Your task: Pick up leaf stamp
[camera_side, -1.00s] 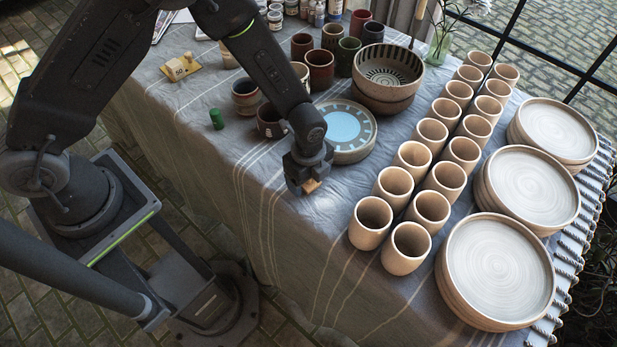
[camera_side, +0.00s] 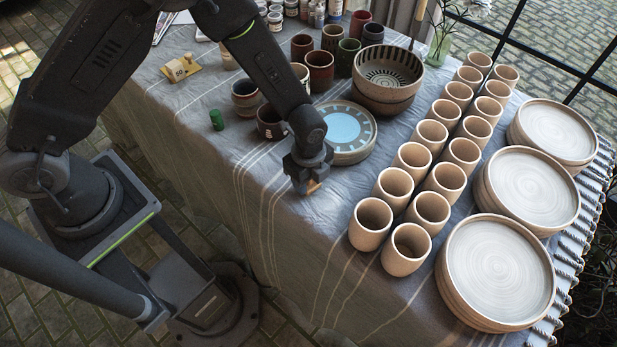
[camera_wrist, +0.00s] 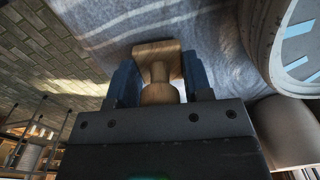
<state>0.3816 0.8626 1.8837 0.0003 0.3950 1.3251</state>
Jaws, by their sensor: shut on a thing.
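My gripper (camera_side: 309,188) is above the cloth-covered table near its left front edge, just in front of the blue-centred plate. It is shut on a small wooden stamp (camera_side: 313,186), of which only a bit shows below the jaws in the side view. In the wrist view the stamp (camera_wrist: 158,75) sits between the two jaws (camera_wrist: 157,88), its rounded handle toward me and its wider block beyond. The stamp's printing face is hidden, so I cannot see a leaf on it. Whether it touches the cloth is hard to tell.
A plate with a blue centre (camera_side: 345,130) stands close behind my gripper. Rows of beige cups (camera_side: 410,247) and stacked plates (camera_side: 495,270) fill the right side. A dark cup (camera_side: 270,124) and a green cylinder (camera_side: 217,120) are to the left. Cloth in front is clear.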

